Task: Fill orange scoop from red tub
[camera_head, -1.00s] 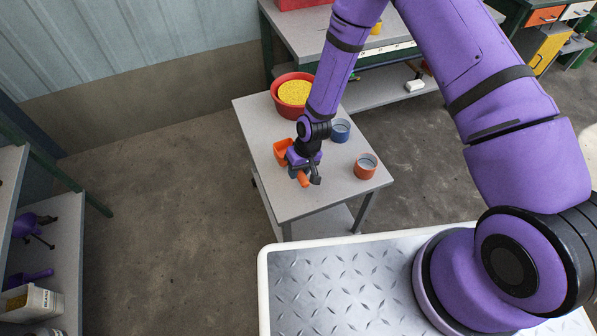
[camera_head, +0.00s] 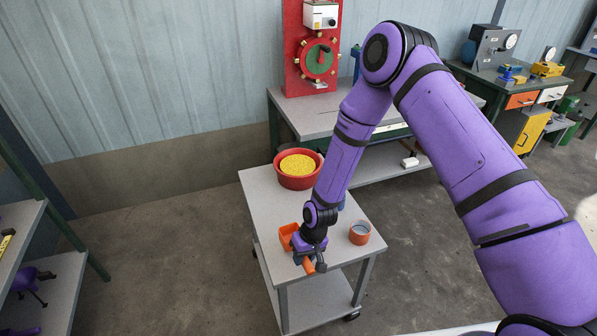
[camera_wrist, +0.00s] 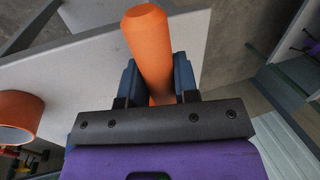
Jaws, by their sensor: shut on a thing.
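The orange scoop (camera_head: 288,236) is at the near left part of the small grey table. My gripper (camera_head: 311,258) is shut on its handle, whose end points toward the table's near edge. In the wrist view the orange handle (camera_wrist: 150,50) stands between the two dark blue fingers of my gripper (camera_wrist: 154,85). Whether the scoop touches the table top is hard to tell, and the inside of its bowl is too small to read. The red tub (camera_head: 296,182), filled with yellow grains (camera_head: 298,165), stands at the far end of the table, beyond my gripper.
An orange cup (camera_head: 359,233) stands right of my gripper and also shows at the left of the wrist view (camera_wrist: 18,115). A blue cup is mostly hidden behind my arm. The grey table (camera_head: 262,200) is bare along its left side. A workbench (camera_head: 305,115) stands behind.

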